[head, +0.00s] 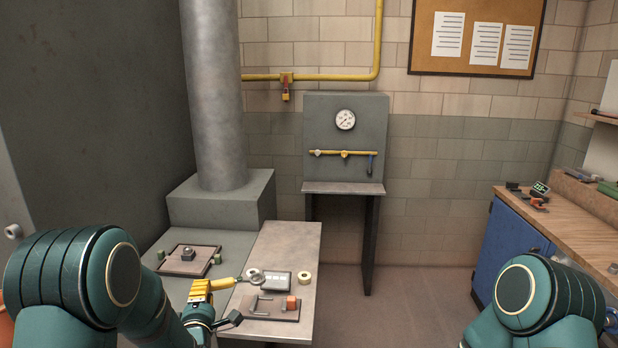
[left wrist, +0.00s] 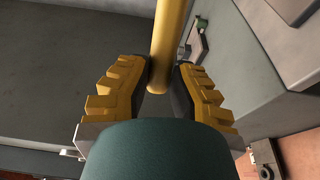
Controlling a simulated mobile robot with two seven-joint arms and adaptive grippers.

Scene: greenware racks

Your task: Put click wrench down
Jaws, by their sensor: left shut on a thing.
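My left gripper (head: 203,292) is low at the left front of the small table, shut on the click wrench's yellow handle (head: 224,283). In the left wrist view, the yellow handle (left wrist: 168,45) passes between the two ridged yellow fingers (left wrist: 162,85) of my left gripper. In the head view the handle points right, over the table's left edge, towards a round silver part (head: 254,275) that looks like the wrench's head. I cannot tell whether the wrench touches the table. My right gripper is out of view.
The narrow table (head: 290,237) holds a grey box (head: 277,281), a tape-like ring (head: 305,278) and a board (head: 262,312) with an orange block (head: 291,302). Its back part is bare. Left of it, a grey ledge carries a plate (head: 176,266). A blue-fronted workbench (head: 507,250) stands at right.

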